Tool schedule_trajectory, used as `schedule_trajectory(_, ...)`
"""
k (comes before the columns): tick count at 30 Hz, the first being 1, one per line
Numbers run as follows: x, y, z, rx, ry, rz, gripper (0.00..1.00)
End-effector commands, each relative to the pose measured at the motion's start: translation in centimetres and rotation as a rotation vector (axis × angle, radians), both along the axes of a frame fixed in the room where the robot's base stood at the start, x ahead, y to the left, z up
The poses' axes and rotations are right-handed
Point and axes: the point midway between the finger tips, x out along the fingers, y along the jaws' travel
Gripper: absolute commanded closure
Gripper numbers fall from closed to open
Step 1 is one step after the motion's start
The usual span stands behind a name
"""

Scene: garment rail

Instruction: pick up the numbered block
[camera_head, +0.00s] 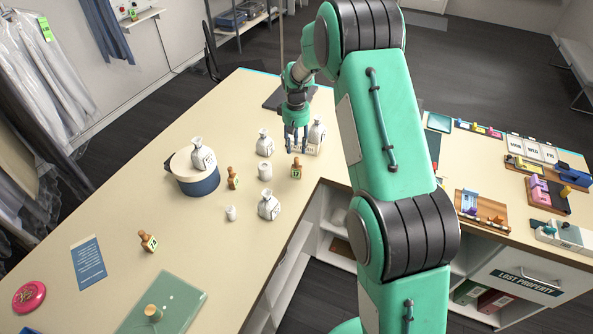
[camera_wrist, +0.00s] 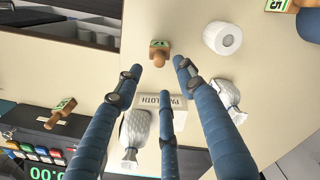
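A small brown wooden block with a knob and a green number label that seems to read 17 (camera_head: 296,168) stands on the cream counter, just below my gripper in the head view. It also shows in the wrist view (camera_wrist: 159,54), ahead of and between the fingertips. My gripper (camera_head: 296,147) points down with its blue fingers spread. In the wrist view the fingers (camera_wrist: 159,72) are open with nothing between them. Similar numbered blocks stand left of the white pot (camera_head: 233,178) and farther down the counter (camera_head: 148,242).
A blue round box (camera_head: 196,181) is left. The counter's inner edge runs just right of the block.

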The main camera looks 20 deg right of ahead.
Motion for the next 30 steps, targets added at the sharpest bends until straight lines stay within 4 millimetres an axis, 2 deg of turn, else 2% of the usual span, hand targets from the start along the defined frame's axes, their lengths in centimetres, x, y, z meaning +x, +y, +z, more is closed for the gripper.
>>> schedule_trajectory(3, -0.1, 0.0, -1.9, 0.001, 0.002, 0.0, 0.61)
schedule_trajectory(9, 0.0, 0.0, -3.9, 0.0, 0.0, 0.0, 0.61)
schedule_trajectory(23, 0.0, 0.0, -4.4, 0.0, -0.001, 0.0, 0.61)
schedule_trajectory(30, -0.1, 0.0, -6.1, 0.0, 0.001, 0.0, 0.61)
